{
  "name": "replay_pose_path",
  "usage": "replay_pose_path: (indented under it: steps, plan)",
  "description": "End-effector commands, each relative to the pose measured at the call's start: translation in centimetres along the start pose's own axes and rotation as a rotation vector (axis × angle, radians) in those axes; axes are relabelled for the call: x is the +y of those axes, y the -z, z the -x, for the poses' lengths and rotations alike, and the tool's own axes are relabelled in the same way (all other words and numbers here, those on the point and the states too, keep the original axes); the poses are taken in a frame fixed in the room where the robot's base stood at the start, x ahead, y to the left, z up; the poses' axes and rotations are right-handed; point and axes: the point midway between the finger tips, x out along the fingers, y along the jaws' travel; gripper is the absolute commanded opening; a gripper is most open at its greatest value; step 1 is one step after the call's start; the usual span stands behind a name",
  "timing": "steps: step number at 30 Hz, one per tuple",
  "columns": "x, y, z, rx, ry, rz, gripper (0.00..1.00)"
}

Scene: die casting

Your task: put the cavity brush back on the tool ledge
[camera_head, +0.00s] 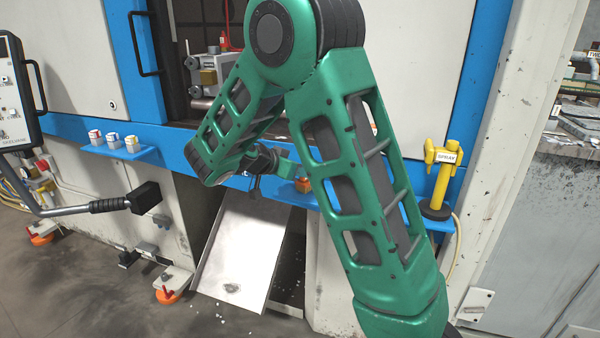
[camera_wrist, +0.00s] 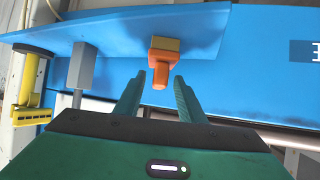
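In the wrist view, a short orange handle with a tan block, which looks like the cavity brush (camera_wrist: 165,45), is on the blue tool ledge (camera_wrist: 115,45). My gripper (camera_wrist: 159,84) is open, with its two green fingers apart on either side of the handle's near end. I see gaps between the handle and both fingers; whether the tips reach past it is hard to tell. In the head view, my gripper (camera_head: 278,166) is at the ledge below the machine opening, and a small orange part of the brush (camera_head: 303,185) shows behind my arm.
A grey block on a stem (camera_wrist: 82,65) stands left of the brush in the wrist view. The yellow spray tool (camera_head: 442,172) is at the ledge's right end. A sloping metal chute (camera_head: 243,250) is below my gripper.

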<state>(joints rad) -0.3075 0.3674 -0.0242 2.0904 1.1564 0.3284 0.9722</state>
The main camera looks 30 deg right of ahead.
Motion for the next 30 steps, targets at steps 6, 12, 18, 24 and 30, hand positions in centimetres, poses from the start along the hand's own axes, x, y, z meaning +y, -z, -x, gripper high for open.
replay_pose_path:
  steps: [6,12,18,24,30]
  plan:
    - [0.0,0.0,0.0,0.0,0.0,0.0,0.35]
    - [-0.1,0.1,1.2,0.001,0.004,0.0,0.35]
    - [-0.2,0.1,4.8,0.0,0.007,0.0,0.35]
    - [-0.2,0.1,8.8,0.0,0.005,0.0,0.35]
    - [-0.1,0.0,11.3,0.0,0.004,0.001,0.35]
